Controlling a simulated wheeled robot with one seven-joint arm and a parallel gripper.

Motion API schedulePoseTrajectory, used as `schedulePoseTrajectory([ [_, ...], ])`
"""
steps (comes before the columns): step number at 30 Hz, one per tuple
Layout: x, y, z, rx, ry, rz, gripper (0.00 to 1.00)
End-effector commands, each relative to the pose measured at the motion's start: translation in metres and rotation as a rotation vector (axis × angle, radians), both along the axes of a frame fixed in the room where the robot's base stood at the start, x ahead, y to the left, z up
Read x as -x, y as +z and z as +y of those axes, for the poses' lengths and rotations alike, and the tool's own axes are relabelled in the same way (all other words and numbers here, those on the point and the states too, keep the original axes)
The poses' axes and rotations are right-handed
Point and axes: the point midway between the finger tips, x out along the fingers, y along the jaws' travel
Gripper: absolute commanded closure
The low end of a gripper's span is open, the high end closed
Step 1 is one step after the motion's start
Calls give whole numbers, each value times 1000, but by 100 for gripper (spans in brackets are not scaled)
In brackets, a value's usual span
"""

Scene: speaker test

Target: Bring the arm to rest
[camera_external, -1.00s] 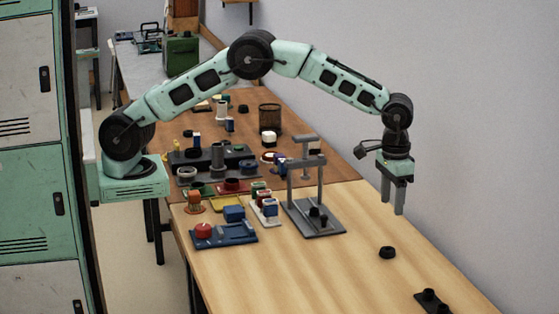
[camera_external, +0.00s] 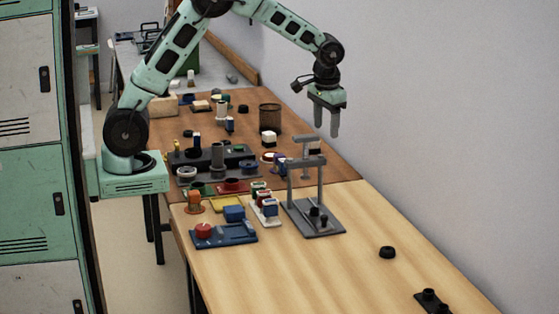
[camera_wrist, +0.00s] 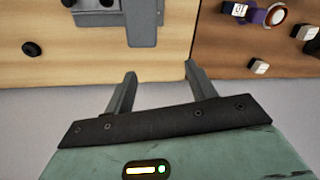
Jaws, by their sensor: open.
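My gripper (camera_external: 326,122) hangs over the right side of the workbench, its fingers pointing down, apart and empty. In the external view it is behind and slightly right of the grey press-like stand (camera_external: 304,180), above the darker brown part of the bench. My mint-green arm (camera_external: 170,60) reaches up from its base and bends over toward the wall. In the wrist view the gripper's two fingers (camera_wrist: 157,88) are spread, with bare surface and the bench edge beyond them. Nothing is between them.
A blue fixture with a red knob (camera_external: 223,235), a mesh cup (camera_external: 270,117) and several small parts crowd the bench's left and middle. A black ring (camera_external: 387,252) and a dark block (camera_external: 431,300) lie on the pale wood (camera_external: 300,275), which is mostly clear. A wall runs along the right.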

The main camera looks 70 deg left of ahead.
Motion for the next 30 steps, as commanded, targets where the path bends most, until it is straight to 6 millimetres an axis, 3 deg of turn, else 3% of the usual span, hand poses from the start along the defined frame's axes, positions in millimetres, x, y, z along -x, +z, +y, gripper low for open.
schedulePoseTrajectory([
  [1,19,8,29,-4,36,1,44],
  [3,46,13,64,-10,76,4,44],
  [5,73,18,92,-12,112,7,44],
  [9,154,24,150,-7,209,13,44],
  [13,237,22,179,13,296,17,44],
  [15,276,19,184,27,335,16,44],
  [18,319,13,182,46,375,12,44],
  [22,347,7,177,62,401,11,39],
  [30,353,6,175,66,404,11,39],
])
